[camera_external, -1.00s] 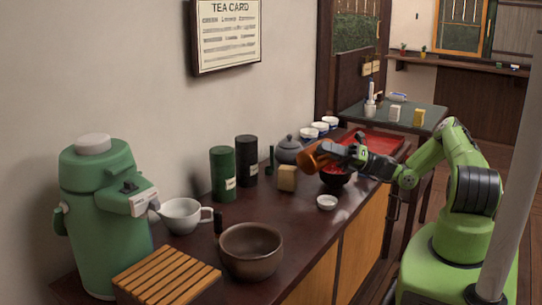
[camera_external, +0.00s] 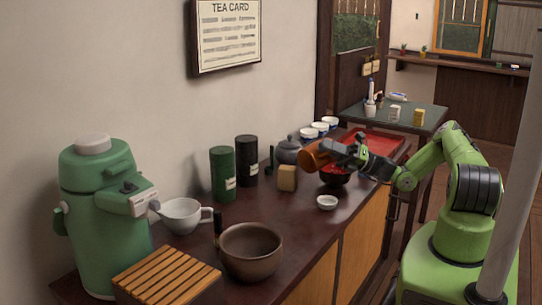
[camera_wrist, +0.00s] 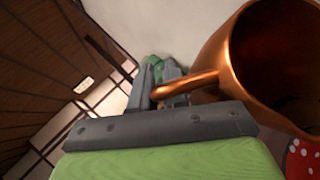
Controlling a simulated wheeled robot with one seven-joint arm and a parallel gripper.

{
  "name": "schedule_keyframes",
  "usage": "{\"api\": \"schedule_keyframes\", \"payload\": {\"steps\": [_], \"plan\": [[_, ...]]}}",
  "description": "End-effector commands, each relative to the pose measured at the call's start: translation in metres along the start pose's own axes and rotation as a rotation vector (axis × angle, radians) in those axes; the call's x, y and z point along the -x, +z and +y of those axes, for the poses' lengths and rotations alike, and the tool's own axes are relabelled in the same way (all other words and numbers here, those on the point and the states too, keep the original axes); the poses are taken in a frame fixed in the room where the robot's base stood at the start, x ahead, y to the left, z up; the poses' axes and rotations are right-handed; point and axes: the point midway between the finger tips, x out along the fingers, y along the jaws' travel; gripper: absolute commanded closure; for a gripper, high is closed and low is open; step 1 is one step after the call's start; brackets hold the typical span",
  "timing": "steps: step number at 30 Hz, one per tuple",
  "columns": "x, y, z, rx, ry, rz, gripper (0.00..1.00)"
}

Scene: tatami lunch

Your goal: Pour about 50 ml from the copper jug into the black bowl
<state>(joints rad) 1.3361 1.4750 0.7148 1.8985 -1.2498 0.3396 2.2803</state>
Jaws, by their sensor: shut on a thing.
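The copper jug (camera_external: 314,158) is held tilted well over on its side, above and to the left of the black bowl (camera_external: 336,180). The bowl stands upright on the dark counter, and its inside looks red. My gripper (camera_external: 350,153) is shut on the jug's handle. In the wrist view my gripper (camera_wrist: 160,88) pinches the copper handle, and the jug (camera_wrist: 222,55) shows its dark open mouth. I cannot make out the liquid level in the jug or bowl, and I see no clear stream.
A small white cup (camera_external: 326,203) stands in front of the bowl, and a tan block (camera_external: 287,179) is to its left. A grey teapot (camera_external: 288,152) and blue-white cups (camera_external: 320,127) stand behind. A red tray (camera_external: 382,141) lies on the counter's far end.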

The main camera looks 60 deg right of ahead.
Motion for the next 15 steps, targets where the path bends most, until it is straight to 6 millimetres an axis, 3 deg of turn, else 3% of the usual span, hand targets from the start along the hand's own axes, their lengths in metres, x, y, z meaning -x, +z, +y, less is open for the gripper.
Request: {"api": "schedule_keyframes", "payload": {"steps": [15], "plan": [[0.0016,0.0007,-0.0009,-0.011,0.018,-0.025,1.0]]}}
